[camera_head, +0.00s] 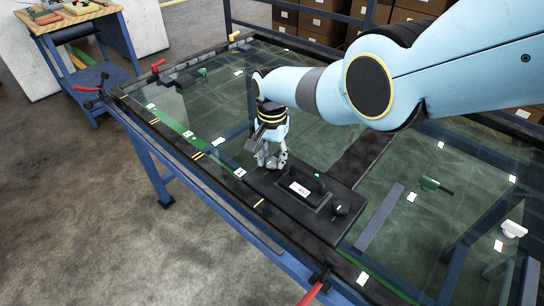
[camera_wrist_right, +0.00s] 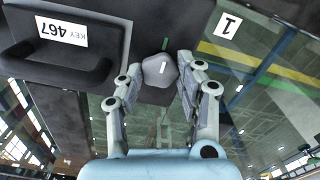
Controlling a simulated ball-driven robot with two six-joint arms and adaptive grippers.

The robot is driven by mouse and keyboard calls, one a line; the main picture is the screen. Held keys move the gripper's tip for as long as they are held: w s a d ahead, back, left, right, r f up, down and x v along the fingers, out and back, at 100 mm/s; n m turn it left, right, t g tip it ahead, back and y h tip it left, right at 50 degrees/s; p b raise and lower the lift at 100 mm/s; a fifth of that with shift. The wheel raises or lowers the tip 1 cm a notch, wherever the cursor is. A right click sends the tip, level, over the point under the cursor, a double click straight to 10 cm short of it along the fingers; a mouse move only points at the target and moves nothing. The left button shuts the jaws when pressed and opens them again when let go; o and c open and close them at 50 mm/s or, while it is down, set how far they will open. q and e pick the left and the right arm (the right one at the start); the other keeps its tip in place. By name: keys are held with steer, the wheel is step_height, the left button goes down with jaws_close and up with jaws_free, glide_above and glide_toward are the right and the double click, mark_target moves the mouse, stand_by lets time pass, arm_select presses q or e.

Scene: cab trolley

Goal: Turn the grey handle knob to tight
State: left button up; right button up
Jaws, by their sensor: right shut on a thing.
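The grey knob (camera_wrist_right: 159,71) is a faceted grey piece with a white line on its top. It sits on a black plate (camera_head: 296,213) on the glass table, at one end of a black handle. In the wrist view the white line points roughly toward a small green mark (camera_wrist_right: 165,43) on the plate. My right gripper (camera_head: 270,160) points down over the knob. Its two fingers are closed on the knob's sides, as the right wrist view (camera_wrist_right: 159,84) shows. The fingers hide part of the knob in the head view. My left gripper is in neither view.
The black handle (camera_head: 318,191), labelled KEY 467, stands beside the gripper. A dark knob (camera_head: 341,208) is at its other end. A green-handled tool (camera_head: 430,184) lies on the right glass. Red-handled clamps (camera_head: 88,88) sit at the table's edge.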

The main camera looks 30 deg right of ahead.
mark_target(272, 160)
steer(key=o, duration=1.1)
steer(key=shift+o, duration=0.2)
steer(key=shift+r, duration=0.1)
steer(key=shift+w+r, duration=0.1)
steer(key=shift+r, duration=0.5)
step_height(272, 160, up, 11)
steer(key=shift+f, duration=0.2)
